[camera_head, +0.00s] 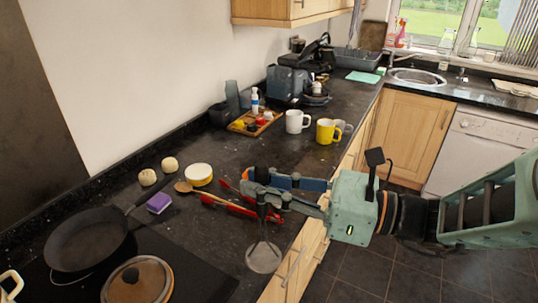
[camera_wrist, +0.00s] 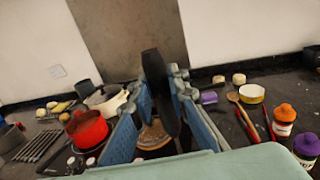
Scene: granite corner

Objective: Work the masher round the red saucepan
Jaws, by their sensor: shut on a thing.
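My gripper (camera_head: 265,187) is shut on the dark handle of the masher and holds it above the front edge of the black worktop. In the head view, the masher's round metal head (camera_head: 264,257) hangs below the fingers. In the wrist view, the masher's dark handle (camera_wrist: 156,80) stands between the blue finger pads; its head is hidden. The red saucepan (camera_wrist: 88,130) shows in the wrist view at left, apart from the masher. It looks open at the top; its contents are unclear. I cannot make out the red saucepan in the head view.
A black frying pan (camera_head: 85,240) and a brown lid (camera_head: 137,282) sit at the head view's lower left. A purple sponge (camera_head: 159,203), yellow-sided tub (camera_head: 198,175), wooden spoon (camera_head: 195,190) and red tongs (camera_head: 228,205) lie nearby. A pale lidded pot (camera_wrist: 105,98) stands behind the saucepan.

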